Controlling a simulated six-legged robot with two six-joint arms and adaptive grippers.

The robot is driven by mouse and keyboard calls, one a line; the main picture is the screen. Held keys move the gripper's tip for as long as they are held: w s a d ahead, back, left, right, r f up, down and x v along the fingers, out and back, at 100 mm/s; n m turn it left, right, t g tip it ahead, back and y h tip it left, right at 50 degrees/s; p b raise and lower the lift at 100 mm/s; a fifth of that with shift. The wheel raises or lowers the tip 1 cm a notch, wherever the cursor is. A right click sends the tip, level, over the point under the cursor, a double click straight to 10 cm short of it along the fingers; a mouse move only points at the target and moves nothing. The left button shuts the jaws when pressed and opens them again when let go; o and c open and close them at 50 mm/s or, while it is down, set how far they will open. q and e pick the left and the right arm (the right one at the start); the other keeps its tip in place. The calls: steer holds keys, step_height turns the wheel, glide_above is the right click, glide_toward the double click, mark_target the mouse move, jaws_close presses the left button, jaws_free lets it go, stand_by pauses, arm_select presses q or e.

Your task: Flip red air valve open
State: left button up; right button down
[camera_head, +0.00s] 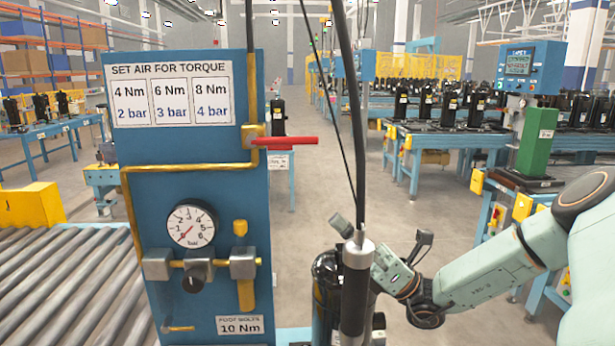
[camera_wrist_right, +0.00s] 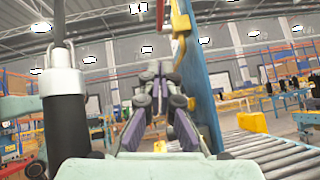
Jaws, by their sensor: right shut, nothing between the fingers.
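The red air valve handle (camera_head: 285,141) sticks out level to the right from its brass valve body (camera_head: 252,136) on the vertical yellow pipe of the blue panel (camera_head: 190,140). It lies across the pipe. My right gripper (camera_head: 339,222) is below and to the right of the handle, apart from it, partly hidden behind the hanging tool. My left gripper is not in view.
A black and silver tool (camera_head: 356,280) hangs on a cable in front of my right gripper; it is at the left in the wrist view (camera_wrist_right: 66,110). A pressure gauge (camera_head: 190,226) sits on the panel, its needle at the low end. A roller conveyor (camera_head: 70,285) is at left.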

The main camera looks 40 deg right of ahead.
steer(key=p, duration=0.3)
glide_toward(284, 140)
steer(key=shift+w+f+x, duration=0.3)
steer(key=shift+w+x, duration=0.1)
steer(key=shift+x, duration=2.15)
steer(key=shift+d, duration=0.1)
steer(key=shift+s+d, duration=0.1)
steer(key=shift+r, duration=0.15)
